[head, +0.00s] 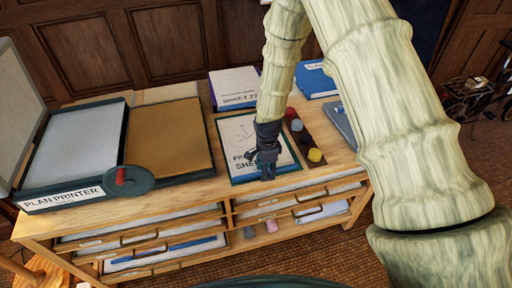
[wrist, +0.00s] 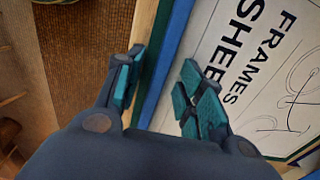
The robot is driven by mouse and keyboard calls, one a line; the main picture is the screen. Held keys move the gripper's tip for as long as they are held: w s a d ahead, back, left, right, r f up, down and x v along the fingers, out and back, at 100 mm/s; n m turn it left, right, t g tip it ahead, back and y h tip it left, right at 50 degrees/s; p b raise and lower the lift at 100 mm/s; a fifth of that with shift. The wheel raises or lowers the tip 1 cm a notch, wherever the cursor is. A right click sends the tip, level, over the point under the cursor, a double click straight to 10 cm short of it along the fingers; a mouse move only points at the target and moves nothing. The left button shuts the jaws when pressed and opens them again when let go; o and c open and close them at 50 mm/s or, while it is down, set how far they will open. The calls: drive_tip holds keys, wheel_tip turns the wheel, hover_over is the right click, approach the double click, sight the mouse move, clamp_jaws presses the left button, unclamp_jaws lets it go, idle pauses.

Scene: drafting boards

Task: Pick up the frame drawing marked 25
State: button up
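A white drawing sheet (head: 238,132) with a line drawing and dark lettering lies flat on the cabinet top, edged in dark green and blue. In the wrist view the sheet (wrist: 268,62) reads "FRAMES" and "SHEE"; the rest of that line is hidden behind my finger, and I cannot read a number. My gripper (head: 266,170) is low over the sheet's near edge. In the wrist view my gripper (wrist: 162,64) is open, with one finger over the sheet and the other beyond its blue edge. Nothing is visibly held between the fingers.
A plan printer (head: 62,196) with a raised lid stands at left, beside a brown board (head: 168,142). A white pad (head: 234,86) and a blue folder (head: 312,80) lie behind. Small pots, one yellow (head: 315,155), stand close right of the sheet.

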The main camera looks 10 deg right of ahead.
clamp_jaws()
